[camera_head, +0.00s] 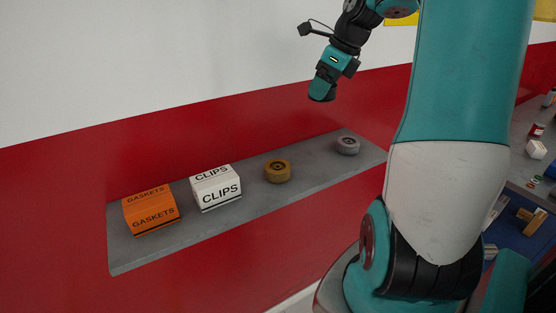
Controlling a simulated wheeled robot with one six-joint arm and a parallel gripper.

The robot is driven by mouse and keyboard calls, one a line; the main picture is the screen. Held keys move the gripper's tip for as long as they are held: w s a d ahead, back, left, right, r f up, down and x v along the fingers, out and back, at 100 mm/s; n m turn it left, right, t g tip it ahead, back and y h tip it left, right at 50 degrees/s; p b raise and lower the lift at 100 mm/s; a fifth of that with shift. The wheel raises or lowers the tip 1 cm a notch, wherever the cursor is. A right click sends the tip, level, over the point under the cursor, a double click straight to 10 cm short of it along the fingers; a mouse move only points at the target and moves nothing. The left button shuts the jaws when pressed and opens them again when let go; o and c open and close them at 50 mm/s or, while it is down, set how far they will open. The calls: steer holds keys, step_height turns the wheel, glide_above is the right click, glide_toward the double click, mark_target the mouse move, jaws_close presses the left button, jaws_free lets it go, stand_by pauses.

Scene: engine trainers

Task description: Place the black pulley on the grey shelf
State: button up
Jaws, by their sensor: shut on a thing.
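The grey shelf (255,206) is a long flat ledge along the red wall. My gripper (321,90) is above the shelf, in front of the red band of the wall, pointing down. It is shut on a small dark thing at its tip, which looks like the black pulley (323,97). Only the pulley's dark lower edge shows; the gripper hides the rest. The pulley is clear of the shelf.
On the shelf stand an orange gaskets box (151,212), a white clips box (216,189), a brown-yellow pulley (278,171) and a grey pulley (347,146). Bare shelf shows between the two pulleys and along the front. A cluttered bench (514,185) is at far right.

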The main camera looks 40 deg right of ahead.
mark_target(312, 161)
step_height(312, 161, down, 18)
steer(key=shift+s+f+p, duration=0.1)
steer(key=shift+f+p, duration=0.15)
steer(key=shift+p, duration=0.75)
steer(key=shift+f, duration=0.15)
steer(key=o, duration=1.2)
